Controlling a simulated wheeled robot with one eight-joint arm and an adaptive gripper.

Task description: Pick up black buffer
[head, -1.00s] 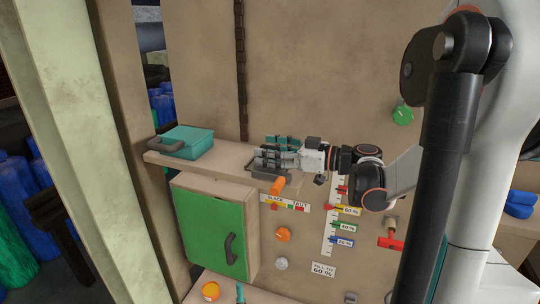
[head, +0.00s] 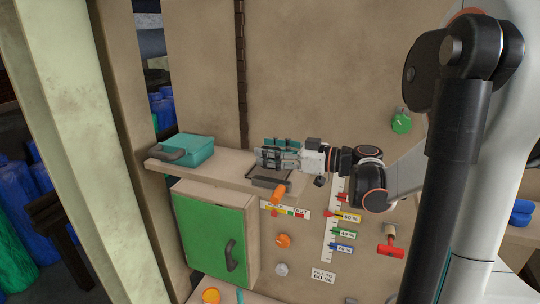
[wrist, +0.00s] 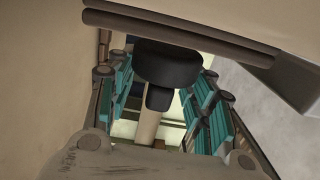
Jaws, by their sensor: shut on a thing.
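A black buffer (wrist: 168,65), a round dark body with a short stub, sits between the teal-padded fingers in the wrist view. My gripper (wrist: 165,95) is shut on it; the pads' exact contact is partly hidden. In the head view my gripper (head: 272,157) reaches left, just above the right end of the beige shelf (head: 225,172). The buffer cannot be made out there, as the fingers cover it.
A dark grey holder (head: 268,179) lies on the shelf below my gripper. A teal box (head: 190,149) with a dark handle stands on the shelf's left.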

